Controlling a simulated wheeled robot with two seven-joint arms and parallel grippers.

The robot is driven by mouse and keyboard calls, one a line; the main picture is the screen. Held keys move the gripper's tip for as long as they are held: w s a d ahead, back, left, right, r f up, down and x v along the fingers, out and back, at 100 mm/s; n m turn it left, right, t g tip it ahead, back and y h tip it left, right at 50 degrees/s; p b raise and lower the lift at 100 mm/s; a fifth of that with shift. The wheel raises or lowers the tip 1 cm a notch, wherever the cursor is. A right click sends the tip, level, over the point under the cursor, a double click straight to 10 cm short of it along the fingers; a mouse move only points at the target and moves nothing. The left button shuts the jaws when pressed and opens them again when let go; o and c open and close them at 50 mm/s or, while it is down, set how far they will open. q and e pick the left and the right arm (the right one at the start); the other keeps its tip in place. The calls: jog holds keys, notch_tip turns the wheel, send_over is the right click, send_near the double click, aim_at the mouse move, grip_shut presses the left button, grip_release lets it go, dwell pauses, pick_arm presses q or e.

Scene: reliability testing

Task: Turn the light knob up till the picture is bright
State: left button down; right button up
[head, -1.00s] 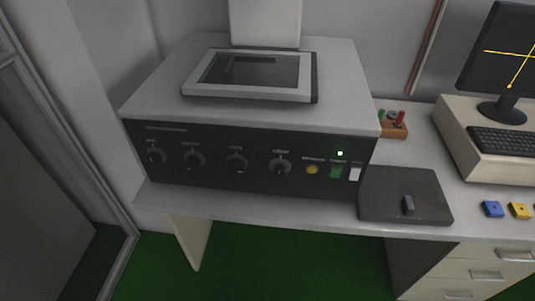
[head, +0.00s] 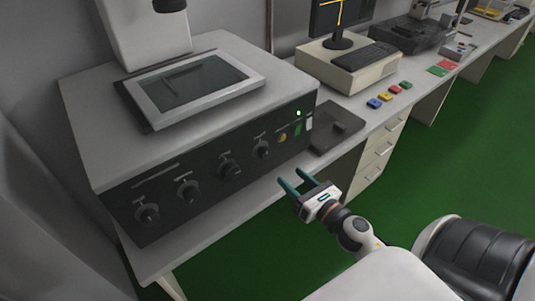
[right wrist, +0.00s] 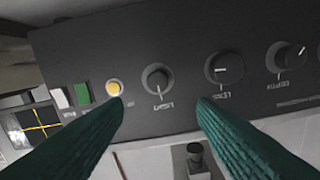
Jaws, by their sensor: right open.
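The machine's dark front panel (head: 205,170) carries a row of round black knobs. The light knob (head: 262,150) is nearest the yellow button (head: 283,137); in the right wrist view the light knob (right wrist: 157,78) has an upside-down label that looks like LIGHT. Its white mark is visible there. My right gripper (head: 291,178) has two green fingers, open and empty, in front of the panel's right half. In the wrist view the fingertips (right wrist: 160,103) lie either side of the knob's line, apart from it. The framed viewing window (head: 190,82) on top is dark grey. My left gripper is not in view.
A green lamp (head: 299,113) is lit beside the switches. A dark grey box (head: 337,128) sits right of the panel. A monitor (head: 340,18) shows yellow lines on black. Small coloured blocks (head: 385,97) lie along the bench edge. The green floor (head: 450,160) is clear to the right.

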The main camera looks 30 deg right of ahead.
aim_at(267, 154)
jog(key=w+p, duration=0.1)
jog(key=w, duration=0.6)
jog(key=w+p, duration=0.1)
jog(key=w, duration=0.3)
jog(key=shift+w+a+f+p, duration=0.1)
jog(key=shift+a+p, duration=0.15)
jog(key=shift+p, duration=0.1)
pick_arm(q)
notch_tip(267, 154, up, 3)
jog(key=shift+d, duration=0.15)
pick_arm(e)
jog(key=c, duration=1)
